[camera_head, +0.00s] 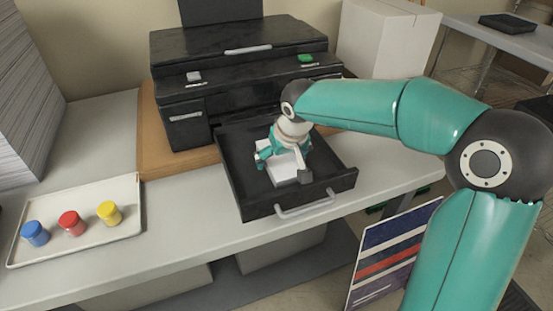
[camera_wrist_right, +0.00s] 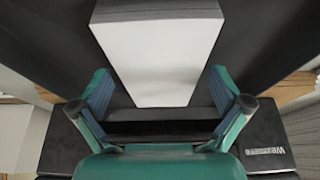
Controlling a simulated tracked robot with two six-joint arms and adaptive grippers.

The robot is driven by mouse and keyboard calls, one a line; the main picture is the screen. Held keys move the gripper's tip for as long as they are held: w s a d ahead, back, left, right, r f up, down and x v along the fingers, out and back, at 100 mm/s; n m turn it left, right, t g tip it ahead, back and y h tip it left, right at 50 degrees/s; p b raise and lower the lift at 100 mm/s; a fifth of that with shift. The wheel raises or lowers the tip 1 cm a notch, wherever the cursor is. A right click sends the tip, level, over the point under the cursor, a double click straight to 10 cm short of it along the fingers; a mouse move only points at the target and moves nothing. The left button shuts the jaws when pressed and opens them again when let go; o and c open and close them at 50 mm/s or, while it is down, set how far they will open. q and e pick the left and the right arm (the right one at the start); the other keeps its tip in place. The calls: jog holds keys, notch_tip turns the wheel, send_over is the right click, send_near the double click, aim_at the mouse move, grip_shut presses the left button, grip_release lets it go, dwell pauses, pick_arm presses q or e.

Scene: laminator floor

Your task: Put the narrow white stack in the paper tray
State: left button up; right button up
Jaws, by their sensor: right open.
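The narrow white stack (camera_head: 284,170) lies inside the open black paper tray (camera_head: 249,206), which is pulled out from the front of the black printer. My right gripper (camera_head: 281,161) is over the stack inside the tray. In the right wrist view the white stack (camera_wrist_right: 160,60) lies ahead of my right gripper (camera_wrist_right: 165,92), whose fingers are spread apart. The stack's near end reaches between the fingertips, with dark gaps visible on both sides. Part of the stack is hidden by the gripper in the head view. My left gripper is not in view.
The black printer (camera_head: 245,60) stands behind the tray on a brown board (camera_head: 160,140). A white tray (camera_head: 128,228) at the left holds blue (camera_head: 35,233), red (camera_head: 72,223) and yellow (camera_head: 109,213) jars. A large paper pile (camera_head: 25,100) stands at the far left. A white box (camera_head: 385,40) stands behind.

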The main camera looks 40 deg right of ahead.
jog(key=shift+r, duration=0.2)
jog(key=v, duration=1.1)
jog(key=shift+s+r, duration=0.25)
jog(key=shift+r, duration=0.1)
jog(key=shift+a, duration=0.1)
